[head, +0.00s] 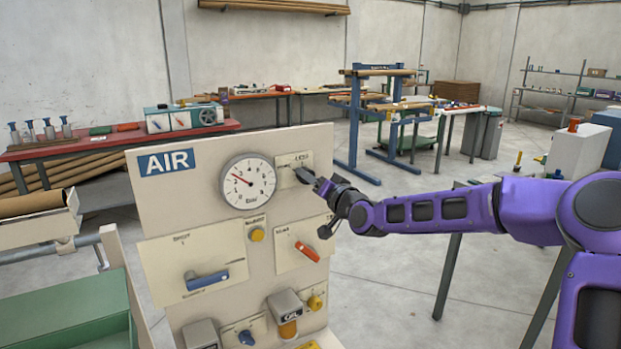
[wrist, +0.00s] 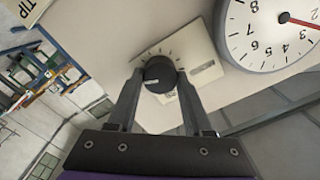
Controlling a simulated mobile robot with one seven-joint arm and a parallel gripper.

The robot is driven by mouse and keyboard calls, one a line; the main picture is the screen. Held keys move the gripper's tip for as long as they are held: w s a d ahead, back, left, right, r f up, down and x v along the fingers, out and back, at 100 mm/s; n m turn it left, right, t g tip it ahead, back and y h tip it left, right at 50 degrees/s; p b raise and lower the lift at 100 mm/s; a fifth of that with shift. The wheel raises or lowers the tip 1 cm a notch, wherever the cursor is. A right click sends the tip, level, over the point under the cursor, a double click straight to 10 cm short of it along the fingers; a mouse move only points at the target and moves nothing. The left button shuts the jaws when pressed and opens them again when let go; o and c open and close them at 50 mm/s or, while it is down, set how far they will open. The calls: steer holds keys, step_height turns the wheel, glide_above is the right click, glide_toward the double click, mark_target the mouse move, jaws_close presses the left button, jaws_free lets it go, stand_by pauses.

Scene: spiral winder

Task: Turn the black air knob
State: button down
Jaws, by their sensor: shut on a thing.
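The black air knob (wrist: 160,74) sits on a pale plate with tick marks, on the upright cream AIR panel (head: 205,207). In the head view the knob (head: 304,175) is partly covered by my gripper (head: 318,184), which reaches in from the right. In the wrist view both fingers of my gripper (wrist: 158,84) lie against the knob's two sides, shut on it. A white mark shows on the knob's face. The round gauge (head: 248,181) is left of the knob in the head view, with a red needle pointing to the upper left, near 3.
Below on the panel are a blue lever (head: 207,280), a red lever (head: 308,251), a yellow button (head: 257,234) and a grey OIL unit (head: 285,304). A green box (head: 75,315) stands at the lower left. Open floor lies right of the panel.

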steer(key=shift+f+m+b, duration=0.1)
steer(key=shift+m+b, duration=0.4)
steer(key=shift+m, duration=4.2)
steer(key=shift+c, duration=1.5)
jaws_free()
steer(key=shift+d, duration=0.1)
steer(key=p+v, duration=0.1)
steer(key=v, duration=1.6)
steer(key=shift+s+d, duration=0.1)
steer(key=shift+s, duration=0.05)
